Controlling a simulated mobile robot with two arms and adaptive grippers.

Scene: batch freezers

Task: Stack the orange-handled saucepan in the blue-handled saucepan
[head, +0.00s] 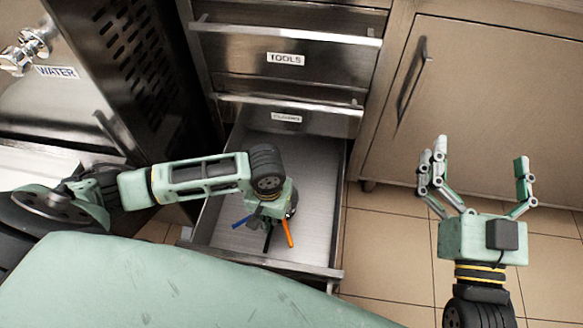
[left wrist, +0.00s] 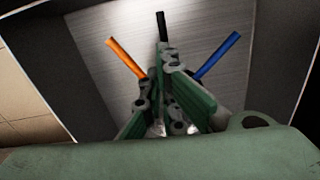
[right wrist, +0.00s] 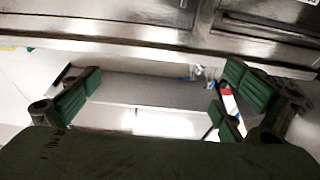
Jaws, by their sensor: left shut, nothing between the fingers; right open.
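The orange handle of the orange-handled saucepan (head: 288,232) and the blue handle of the blue-handled saucepan (head: 242,222) show in the open bottom drawer (head: 319,200). In the left wrist view the orange handle (left wrist: 127,58) is at left and the blue handle (left wrist: 217,55) at right, pointing apart. The pan bodies are mostly hidden behind my left gripper (head: 268,215). That gripper (left wrist: 172,120) is shut and empty, over or among the pans; I cannot tell whether it touches them. My right gripper (head: 480,155) is open and empty, to the right of the drawer.
A black handle (left wrist: 161,27) shows between the coloured ones. Shut drawers, one labelled TOOLS (head: 286,58), are above the open drawer. A cabinet door (head: 470,100) is at right and a machine with a WATER label (head: 57,72) at left. The drawer floor behind the pans is bare.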

